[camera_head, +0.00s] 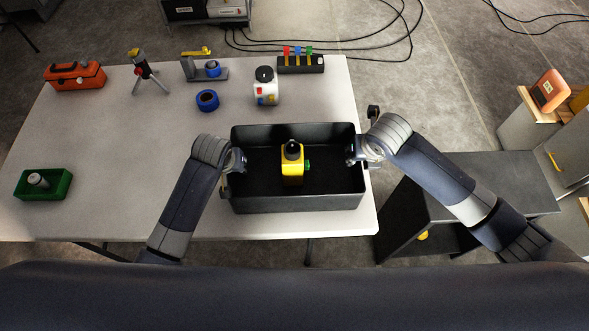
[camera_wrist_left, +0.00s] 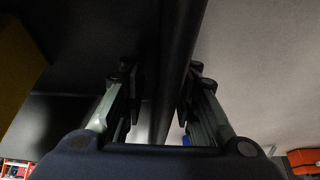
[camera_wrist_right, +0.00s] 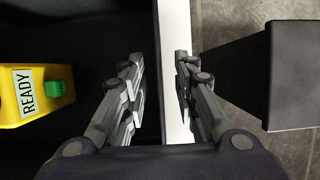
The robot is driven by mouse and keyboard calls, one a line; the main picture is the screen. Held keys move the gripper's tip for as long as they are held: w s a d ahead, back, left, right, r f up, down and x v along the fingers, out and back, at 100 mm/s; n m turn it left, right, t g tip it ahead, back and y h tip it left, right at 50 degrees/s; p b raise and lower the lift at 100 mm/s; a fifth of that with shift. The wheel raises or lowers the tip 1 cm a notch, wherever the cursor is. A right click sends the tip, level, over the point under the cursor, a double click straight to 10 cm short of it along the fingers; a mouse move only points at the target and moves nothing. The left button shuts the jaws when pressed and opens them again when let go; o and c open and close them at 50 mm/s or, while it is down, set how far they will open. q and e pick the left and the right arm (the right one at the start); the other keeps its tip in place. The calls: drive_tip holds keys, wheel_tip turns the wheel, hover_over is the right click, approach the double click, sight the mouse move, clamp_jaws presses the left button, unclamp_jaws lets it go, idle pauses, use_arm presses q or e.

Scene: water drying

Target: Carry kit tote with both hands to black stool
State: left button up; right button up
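The kit tote, a black open tray (camera_head: 295,201), sits on the white table near its front right corner. A yellow device (camera_head: 292,172) with a black top and green side knob stands inside; its READY label shows in the right wrist view (camera_wrist_right: 38,92). My left gripper (camera_head: 234,167) is at the tote's left wall, fingers apart on either side of the wall (camera_wrist_left: 180,50). My right gripper (camera_head: 362,150) is at the right wall, fingers also apart, with the wall edge between them (camera_wrist_right: 156,60). The black stool (camera_head: 500,178) stands on the floor right of the table.
On the white table (camera_head: 110,140) are a green bin (camera_head: 58,186), orange toolbox (camera_head: 75,77), blue ring (camera_head: 207,100), white canister (camera_head: 265,90) and several small tools. Cables (camera_head: 350,45) lie on the floor behind. A grey cabinet (camera_head: 560,130) stands at far right.

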use_arm(q)
clamp_jaws()
use_arm(e)
clamp_jaws()
use_arm(q)
drive_tip(key=shift+r, duration=0.15)
use_arm(e)
drive_tip(key=shift+r, duration=0.15)
